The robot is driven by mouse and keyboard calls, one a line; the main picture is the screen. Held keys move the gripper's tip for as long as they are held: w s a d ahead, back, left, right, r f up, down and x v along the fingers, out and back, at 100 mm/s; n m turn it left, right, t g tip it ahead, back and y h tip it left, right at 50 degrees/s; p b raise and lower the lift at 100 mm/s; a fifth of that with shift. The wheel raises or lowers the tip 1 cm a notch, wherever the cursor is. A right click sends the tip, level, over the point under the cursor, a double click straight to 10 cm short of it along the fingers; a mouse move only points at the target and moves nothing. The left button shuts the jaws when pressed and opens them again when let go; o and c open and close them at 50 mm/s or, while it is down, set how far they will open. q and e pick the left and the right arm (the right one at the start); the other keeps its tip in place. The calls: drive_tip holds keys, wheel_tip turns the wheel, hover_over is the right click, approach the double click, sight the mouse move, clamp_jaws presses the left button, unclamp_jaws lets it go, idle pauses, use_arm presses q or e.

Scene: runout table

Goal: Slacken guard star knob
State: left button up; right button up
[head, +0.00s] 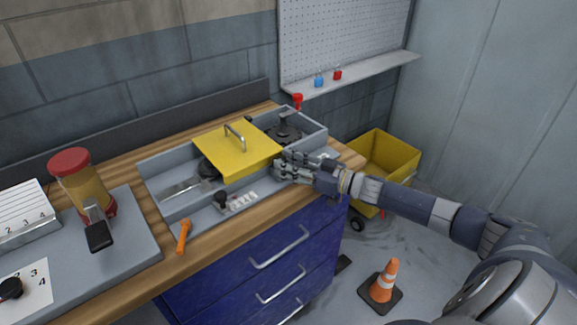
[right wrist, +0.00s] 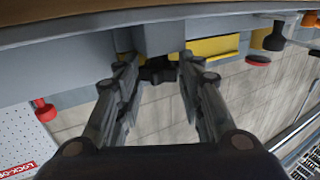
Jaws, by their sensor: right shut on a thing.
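The yellow guard (head: 238,158), with a metal handle on top, lies across the grey tray (head: 208,222) on the bench. My right gripper (head: 283,164) reaches in from the right to the guard's right front corner. In the right wrist view, its fingers (right wrist: 158,66) are shut on a black star knob (right wrist: 157,72) below a grey block. The yellow guard (right wrist: 212,47) shows just right of the fingers there. The knob is hidden by the gripper in the head view. My left gripper is not in view.
An orange-handled tool (head: 183,236) lies at the tray's front edge. A red-lidded jar (head: 80,182) and a numbered block (head: 24,214) stand on the left. A yellow cart (head: 396,160) and an orange cone (head: 384,281) stand on the floor at right.

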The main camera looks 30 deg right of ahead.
drive_tip(key=shift+r, duration=0.1)
drive_tip(key=o, duration=1.1)
drive_tip(key=shift+c, duration=0.2)
drive_tip(key=shift+s+d, duration=0.35)
drive_tip(key=shift+s, duration=0.25)
drive_tip(key=v, duration=1)
drive_tip(key=shift+s, duration=0.25)
drive_tip(key=shift+d, duration=0.1)
